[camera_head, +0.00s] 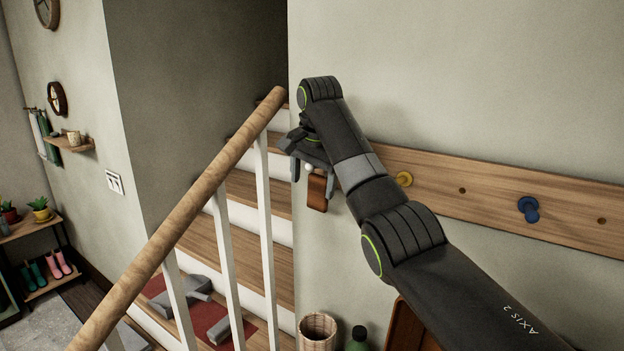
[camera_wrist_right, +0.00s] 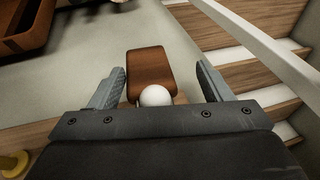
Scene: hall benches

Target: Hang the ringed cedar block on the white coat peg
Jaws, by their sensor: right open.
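The cedar block (camera_head: 317,193) is a reddish-brown rounded piece against the wall, just below the white coat peg (camera_head: 308,168). In the right wrist view the block (camera_wrist_right: 155,62) lies directly beyond the round white peg end (camera_wrist_right: 155,96). The block's ring is not visible, so I cannot see how it meets the peg. My right gripper (camera_head: 311,172) is at the peg with its jaws open. In the wrist view its fingers (camera_wrist_right: 158,90) stand apart on either side of the peg and block, with gaps. My left gripper is not in view.
The wooden peg board (camera_head: 480,200) carries a yellow peg (camera_head: 403,179) and a blue peg (camera_head: 530,208) to the right. A wooden handrail (camera_head: 190,205) and stairs lie close on the left. A wicker basket (camera_head: 318,328) and green bottle (camera_head: 358,338) stand below.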

